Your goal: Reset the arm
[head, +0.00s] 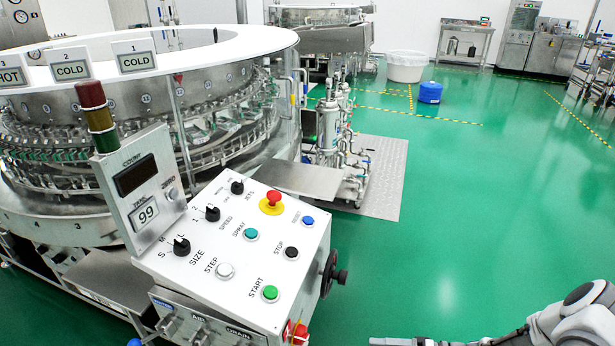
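My arm (580,312) enters at the bottom right corner and lies low over the green floor. My gripper (385,341) points left along the bottom edge and is partly cut off by the frame. Only one slim grey finger shows, so I cannot tell whether it is open or shut. No object shows at its tip. The gripper is to the right of the control panel (225,262), with a gap of floor showing between them.
The panel carries a red emergency button (273,198), a green START button (270,293) and several knobs. A black handwheel (334,275) sticks out on its right side. The round washer (150,75) fills the left. Green floor (480,220) is clear at right.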

